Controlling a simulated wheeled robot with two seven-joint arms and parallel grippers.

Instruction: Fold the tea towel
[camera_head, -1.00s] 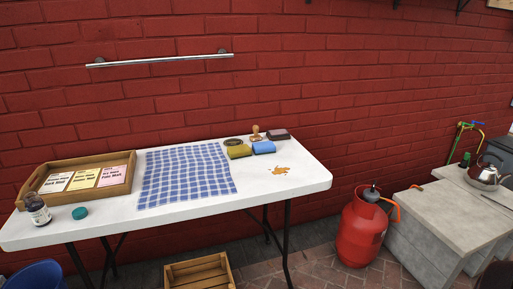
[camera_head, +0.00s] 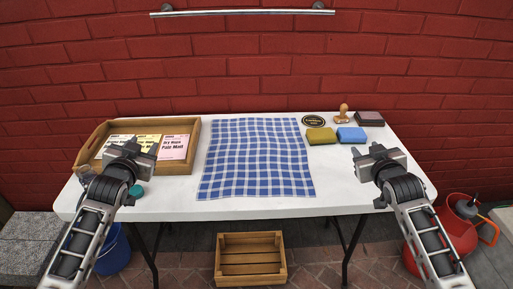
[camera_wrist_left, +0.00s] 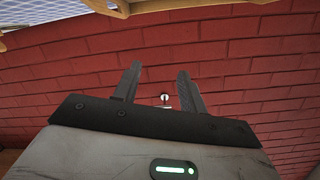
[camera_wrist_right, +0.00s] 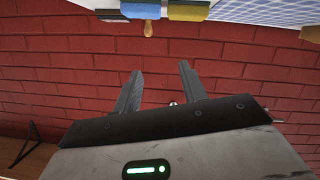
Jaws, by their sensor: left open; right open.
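The blue-and-white checked tea towel (camera_head: 257,160) lies flat and spread out in the middle of the white table (camera_head: 350,185). A corner of it also shows at the top right of the right wrist view (camera_wrist_right: 285,10). My left gripper (camera_head: 128,150) is open and empty, raised near the wooden tray, left of the towel and apart from it. My right gripper (camera_head: 374,157) is open and empty, raised right of the towel and apart from it. In the wrist views both pairs of fingers stand apart against the brick wall.
A wooden tray (camera_head: 190,160) with label cards stands left of the towel. A teal lid (camera_head: 136,191) lies front left.

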